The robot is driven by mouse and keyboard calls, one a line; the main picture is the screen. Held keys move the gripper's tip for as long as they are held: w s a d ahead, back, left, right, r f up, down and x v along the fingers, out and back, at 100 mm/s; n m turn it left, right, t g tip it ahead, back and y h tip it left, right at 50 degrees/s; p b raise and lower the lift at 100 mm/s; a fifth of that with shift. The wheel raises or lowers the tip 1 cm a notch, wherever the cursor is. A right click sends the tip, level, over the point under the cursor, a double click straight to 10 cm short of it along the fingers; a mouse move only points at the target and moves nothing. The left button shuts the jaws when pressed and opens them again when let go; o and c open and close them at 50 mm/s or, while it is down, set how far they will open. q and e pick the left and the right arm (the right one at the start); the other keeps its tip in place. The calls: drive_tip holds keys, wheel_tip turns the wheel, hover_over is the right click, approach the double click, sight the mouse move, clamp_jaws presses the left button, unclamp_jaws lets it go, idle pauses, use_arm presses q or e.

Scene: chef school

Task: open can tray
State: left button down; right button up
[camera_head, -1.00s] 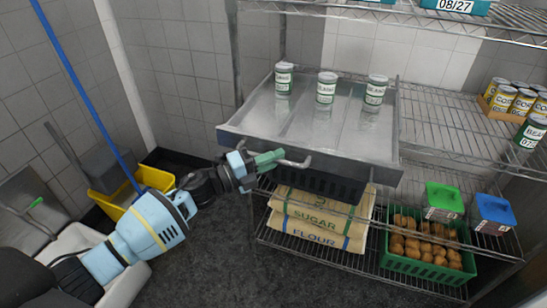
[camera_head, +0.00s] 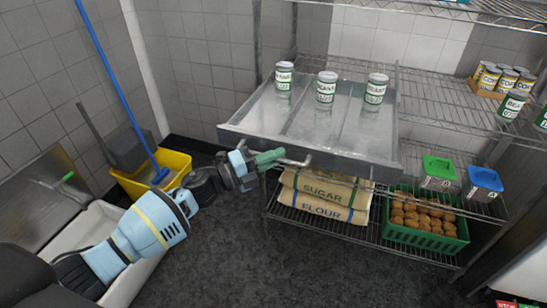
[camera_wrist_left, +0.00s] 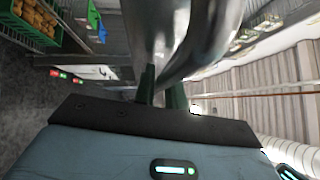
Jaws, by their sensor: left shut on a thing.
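The can tray (camera_head: 305,115), a grey metal sliding tray, stands drawn out from the rack in the head view. Three bean cans stand upright on it: a left can (camera_head: 284,76), a middle can (camera_head: 326,87) and a right can (camera_head: 376,89). A curved metal handle (camera_head: 297,162) sits on its front face. My left gripper (camera_head: 270,157) is shut on this handle. The wrist view shows the green fingers (camera_wrist_left: 163,92) against the large, close handle (camera_wrist_left: 160,35). My right gripper is out of view.
Sugar and flour bags (camera_head: 325,198) and a green crate of brown produce (camera_head: 425,220) are on the lower shelf. Corn cans (camera_head: 503,80) stand at right. A yellow mop bucket (camera_head: 175,165) and white bin (camera_head: 95,235) are at left. Dark floor (camera_head: 235,250) in front is clear.

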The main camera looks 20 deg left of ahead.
use_arm(q)
drive_tip(key=shift+s, duration=0.35)
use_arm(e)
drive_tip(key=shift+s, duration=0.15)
use_arm(q)
drive_tip(key=c, duration=1.5)
unclamp_jaws()
drive_tip(key=shift+a, duration=0.1)
drive_tip(key=shift+o, duration=0.2)
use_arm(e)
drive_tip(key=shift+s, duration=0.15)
use_arm(q)
drive_tip(key=b+v, duration=0.1)
drive_tip(key=v, duration=0.6)
drive_tip(key=shift+s+a, duration=0.25)
drive_tip(key=shift+s, duration=0.05)
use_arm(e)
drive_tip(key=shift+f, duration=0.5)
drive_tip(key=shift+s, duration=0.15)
